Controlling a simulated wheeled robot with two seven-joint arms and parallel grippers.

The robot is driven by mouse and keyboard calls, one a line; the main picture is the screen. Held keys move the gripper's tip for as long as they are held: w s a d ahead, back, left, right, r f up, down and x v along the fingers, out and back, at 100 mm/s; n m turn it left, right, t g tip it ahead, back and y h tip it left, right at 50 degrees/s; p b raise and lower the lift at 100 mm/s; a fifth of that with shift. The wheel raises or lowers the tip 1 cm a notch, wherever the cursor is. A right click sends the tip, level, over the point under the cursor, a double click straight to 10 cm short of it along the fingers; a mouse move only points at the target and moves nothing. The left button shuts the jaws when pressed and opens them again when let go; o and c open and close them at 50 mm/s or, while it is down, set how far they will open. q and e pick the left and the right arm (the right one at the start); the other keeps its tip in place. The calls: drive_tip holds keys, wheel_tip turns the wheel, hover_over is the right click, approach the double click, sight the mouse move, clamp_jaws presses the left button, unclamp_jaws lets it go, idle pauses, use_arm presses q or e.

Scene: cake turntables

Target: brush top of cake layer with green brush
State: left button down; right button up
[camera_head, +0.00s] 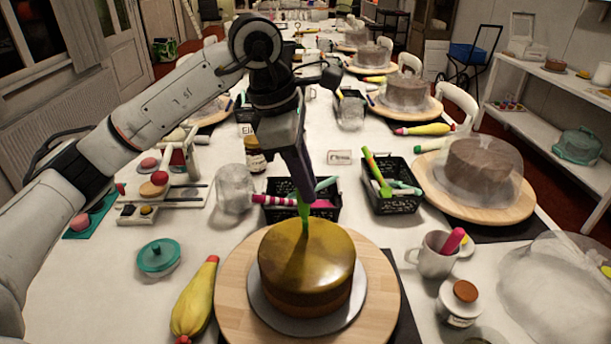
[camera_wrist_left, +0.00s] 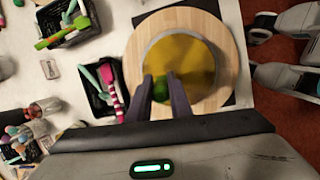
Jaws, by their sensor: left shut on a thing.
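The cake layer (camera_head: 306,262) has a glossy golden-brown top and sits on a grey disc on a round wooden turntable (camera_head: 236,300). In the left wrist view the cake top (camera_wrist_left: 190,65) lies beyond my fingers. My left gripper (camera_head: 303,195) points down over the cake's back edge, shut on the green brush (camera_head: 304,217). The brush's lower end is at the back part of the cake top and seems to touch it. Green also shows between the fingertips in the left wrist view (camera_wrist_left: 160,87). The fingers hide the rest of the brush. My right gripper is out of view.
A yellow piping bag (camera_head: 195,300) lies left of the turntable. A black basket (camera_head: 325,210) stands close behind the cake; another basket (camera_head: 392,195) holds a green-handled tool. A mug (camera_head: 433,258) and a jar (camera_head: 459,300) stand at right. A glass jar (camera_head: 234,190) is behind left.

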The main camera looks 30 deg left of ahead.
use_arm(q)
drive_tip(key=shift+s+d+b, duration=1.05)
drive_tip(key=shift+s+d, duration=2.2)
drive_tip(key=shift+s, duration=1.75)
drive_tip(key=w+a+p, duration=0.1)
drive_tip(key=w+a, duration=0.2)
drive_tip(key=w, duration=0.4)
drive_tip(key=w+a, duration=0.3)
drive_tip(key=w, duration=0.4)
drive_tip(key=shift+w+a+p, duration=0.2)
drive_tip(key=shift+a+p, duration=0.1)
drive_tip(key=shift+p, duration=0.1)
drive_tip(key=shift+r, duration=0.15)
